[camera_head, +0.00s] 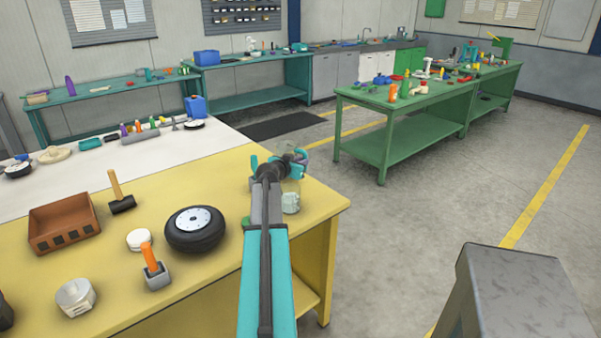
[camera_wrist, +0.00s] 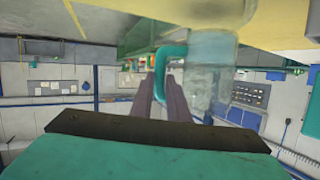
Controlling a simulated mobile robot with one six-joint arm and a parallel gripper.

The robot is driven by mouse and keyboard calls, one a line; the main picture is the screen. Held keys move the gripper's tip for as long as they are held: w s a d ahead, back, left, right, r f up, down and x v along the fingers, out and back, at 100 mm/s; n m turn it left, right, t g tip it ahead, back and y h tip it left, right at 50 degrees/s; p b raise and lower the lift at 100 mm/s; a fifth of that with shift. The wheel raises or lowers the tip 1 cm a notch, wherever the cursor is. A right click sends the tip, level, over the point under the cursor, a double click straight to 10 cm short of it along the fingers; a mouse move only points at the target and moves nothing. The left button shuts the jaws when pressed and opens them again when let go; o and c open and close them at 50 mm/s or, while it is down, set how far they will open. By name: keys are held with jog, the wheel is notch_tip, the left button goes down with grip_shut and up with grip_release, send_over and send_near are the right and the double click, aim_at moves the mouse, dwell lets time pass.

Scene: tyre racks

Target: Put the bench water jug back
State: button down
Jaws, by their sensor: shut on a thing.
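The water jug (camera_wrist: 212,75) is clear, with a teal handle (camera_wrist: 170,60), in the wrist view. My gripper (camera_wrist: 163,85) is shut on this handle, with the jug body just right of the fingers. In the head view my gripper (camera_head: 280,165) is over the right end of the yellow bench (camera_head: 215,270). The jug's see-through lower part (camera_head: 290,203) shows beside my arm there; the rest is largely hidden by the arm and gripper. I cannot tell whether the jug touches the bench top.
A green bench (camera_head: 410,145) is beyond, across clear floor.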

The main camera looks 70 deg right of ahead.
jog(key=shift+f+p, duration=0.3)
jog(key=shift+f, duration=1.65)
jog(key=c, duration=1.7)
grip_release()
jog(key=shift+b+v, duration=1.35)
jog(key=shift+v, duration=4.7)
jog(key=shift+s, duration=0.1)
